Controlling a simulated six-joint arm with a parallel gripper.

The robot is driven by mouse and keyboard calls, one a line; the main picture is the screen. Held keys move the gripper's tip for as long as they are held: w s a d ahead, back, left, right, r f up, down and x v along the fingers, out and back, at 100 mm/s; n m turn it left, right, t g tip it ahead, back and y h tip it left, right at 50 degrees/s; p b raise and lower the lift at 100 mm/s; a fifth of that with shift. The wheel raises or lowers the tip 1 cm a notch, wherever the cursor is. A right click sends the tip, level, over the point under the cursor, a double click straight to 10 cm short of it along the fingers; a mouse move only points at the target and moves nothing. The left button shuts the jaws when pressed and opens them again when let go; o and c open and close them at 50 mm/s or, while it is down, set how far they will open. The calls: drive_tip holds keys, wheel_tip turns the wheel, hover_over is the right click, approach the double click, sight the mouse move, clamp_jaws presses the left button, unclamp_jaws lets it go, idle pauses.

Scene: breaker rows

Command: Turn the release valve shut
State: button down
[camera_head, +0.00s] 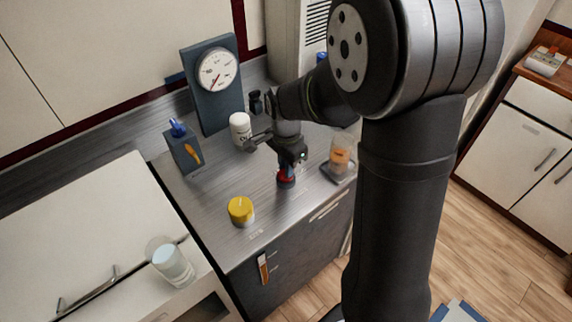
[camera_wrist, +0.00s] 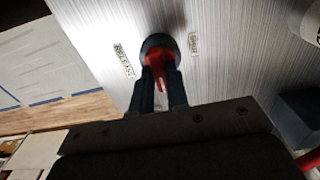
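The release valve is a red handle on a round dark base. In the wrist view the red handle (camera_wrist: 157,60) lies between the tips of my two dark fingers, its narrow end pointing back between them. In the head view the valve (camera_head: 286,180) stands on the metal counter, directly below my gripper (camera_head: 288,167), which partly hides it. My gripper (camera_wrist: 160,78) points down at the valve with a finger on each side of the handle. I cannot tell whether both fingers press on it. A label reading RELEASE (camera_wrist: 124,61) is left of the valve; a smaller label (camera_wrist: 194,43) is right.
A gauge panel (camera_head: 216,72) stands at the back. Around the valve are a white bottle (camera_head: 240,128), a yellow-lidded jar (camera_head: 240,211), a grey box with a blue top (camera_head: 184,150) and a clear container with orange contents (camera_head: 340,155). A glass (camera_head: 172,264) stands at lower left.

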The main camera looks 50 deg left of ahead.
drive_tip(key=shift+n, duration=0.3)
drive_tip(key=n, duration=0.3)
drive_tip(key=shift+n, duration=0.3)
drive_tip(key=n, duration=0.4)
drive_tip(key=shift+n, duration=0.3)
drive_tip(key=n, duration=0.4)
drive_tip(key=shift+n, duration=2.5)
drive_tip(key=c, duration=1.4)
unclamp_jaws()
